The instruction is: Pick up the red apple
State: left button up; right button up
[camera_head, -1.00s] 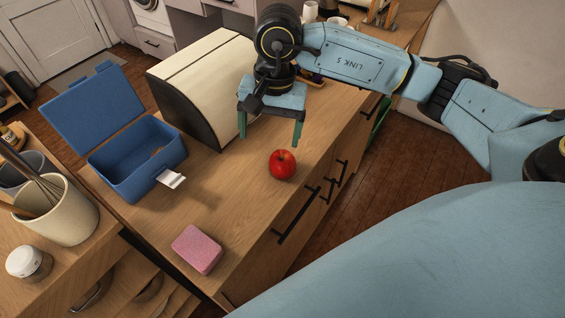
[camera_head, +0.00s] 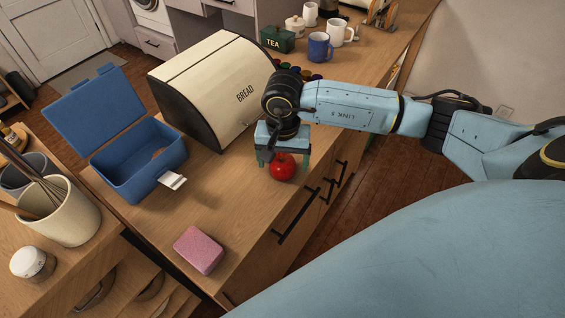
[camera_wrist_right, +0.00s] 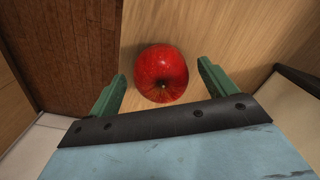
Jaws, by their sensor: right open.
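The red apple (camera_head: 282,168) sits on the wooden counter near its front edge in the head view. In the right wrist view the apple (camera_wrist_right: 161,73) lies just ahead of and between the two green fingers. My right gripper (camera_head: 283,165) is over the apple, pointing down, with its fingers spread to either side of it. The right gripper (camera_wrist_right: 161,88) is open, and a gap shows between each finger and the apple. My left gripper is not in view.
A cream bread box (camera_head: 215,85) stands behind the gripper. An open blue box (camera_head: 135,180) and a pink block (camera_head: 198,250) are to the left. Mugs (camera_head: 320,47) and a green tea tin (camera_head: 277,39) stand farther back. Counter between block and apple is clear.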

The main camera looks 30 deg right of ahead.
jog(key=shift+f, duration=0.75)
jog(key=c, duration=1.1)
jog(key=shift+r, duration=0.15)
